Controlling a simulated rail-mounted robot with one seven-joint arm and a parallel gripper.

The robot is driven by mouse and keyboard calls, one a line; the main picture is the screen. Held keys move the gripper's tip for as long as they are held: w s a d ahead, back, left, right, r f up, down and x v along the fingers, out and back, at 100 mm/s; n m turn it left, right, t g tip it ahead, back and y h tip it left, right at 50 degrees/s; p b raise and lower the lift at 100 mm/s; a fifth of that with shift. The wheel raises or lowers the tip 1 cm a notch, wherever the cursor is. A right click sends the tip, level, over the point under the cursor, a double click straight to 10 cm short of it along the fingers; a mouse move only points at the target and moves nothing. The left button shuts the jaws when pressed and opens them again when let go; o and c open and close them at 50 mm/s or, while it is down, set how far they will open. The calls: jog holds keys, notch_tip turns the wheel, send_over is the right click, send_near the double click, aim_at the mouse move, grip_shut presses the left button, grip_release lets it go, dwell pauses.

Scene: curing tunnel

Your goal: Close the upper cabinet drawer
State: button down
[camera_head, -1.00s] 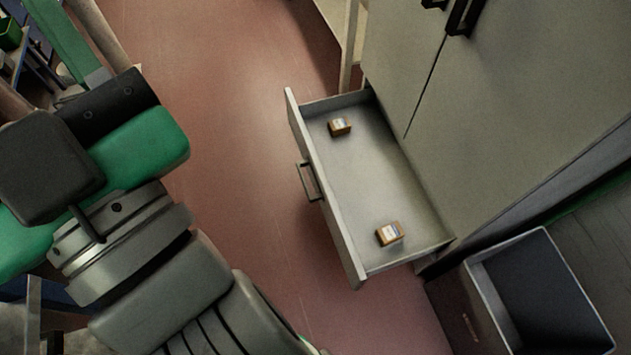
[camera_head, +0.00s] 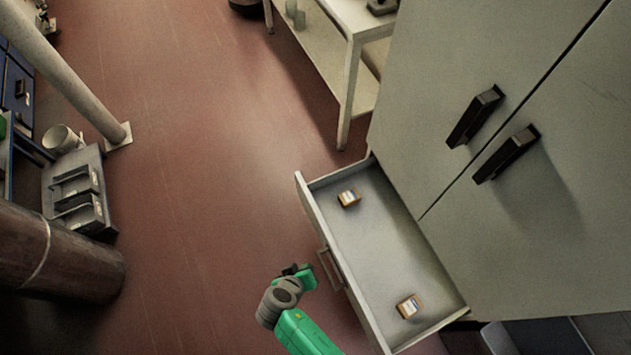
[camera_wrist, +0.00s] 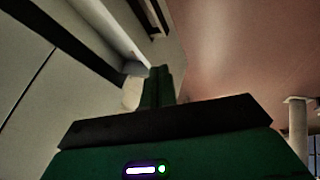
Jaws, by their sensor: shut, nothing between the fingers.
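The light grey cabinet drawer (camera_head: 368,229) stands pulled open below the cabinet doors in the head view. Its front panel (camera_head: 319,218) carries a bar handle (camera_head: 330,268). Two small orange-and-white boxes lie inside, one near the far end (camera_head: 349,198) and one near the close end (camera_head: 408,306). My gripper (camera_head: 304,270) is just left of the handle, outside the drawer front; contact cannot be told. In the wrist view its fingers (camera_wrist: 157,87) are together and empty.
Closed grey cabinet doors (camera_head: 455,210) with black handles rise right of the drawer. A dark-interior bin (camera_head: 535,337) sits at the bottom right. A white table (camera_head: 350,60) stands behind. A pipe (camera_head: 65,70) and grey trays (camera_head: 78,195) are at left. The red floor between is clear.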

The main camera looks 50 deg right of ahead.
jog(key=b, duration=0.4)
send_near(329, 245)
notch_tip(329, 245, down, 4)
jog(key=w+a, duration=0.2)
jog(key=d, duration=0.2)
jog(key=s+d, duration=0.1)
jog(key=d, duration=0.1)
jog(key=shift+s+d+f, duration=0.1)
jog(key=shift+s+d, duration=0.1)
jog(key=shift+d, duration=0.2)
